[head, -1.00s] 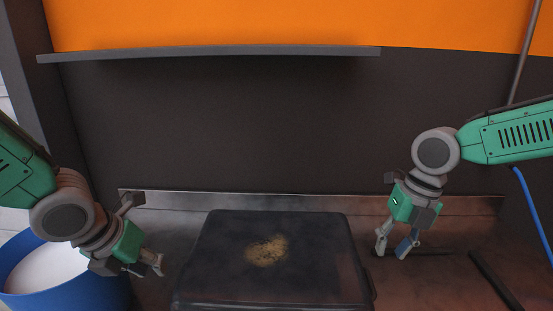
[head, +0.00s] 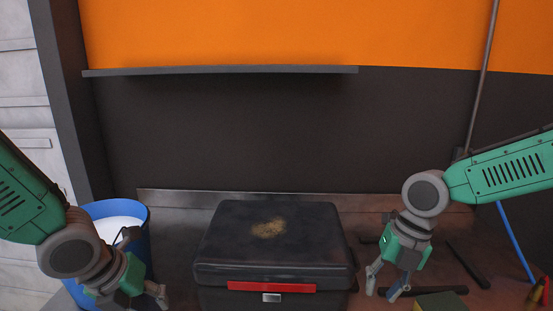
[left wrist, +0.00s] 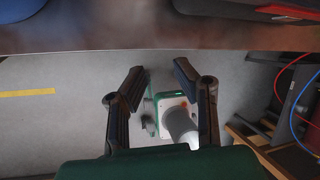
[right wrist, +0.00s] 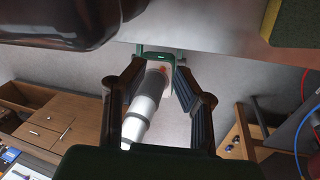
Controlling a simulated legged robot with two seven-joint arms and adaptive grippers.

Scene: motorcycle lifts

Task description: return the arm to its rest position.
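My left gripper (head: 160,294) hangs at the lower left of the head view, to the left of the black toolbox and beside the blue bucket. In the left wrist view (left wrist: 158,72) its two fingers are apart with nothing between them. My right gripper (head: 384,284) points down just right of the toolbox. In the right wrist view (right wrist: 158,65) its fingers are also apart and hold nothing. Both arms are bent, with the forearms coming in from the picture's sides.
The black toolbox (head: 310,245) with a red handle (head: 272,287) stands on the bench between the grippers. The blue bucket (head: 137,222) is at left. Dark bars (head: 468,264) and a yellow-green block (head: 440,301) lie at right. A shelf (head: 220,70) runs along the back wall.

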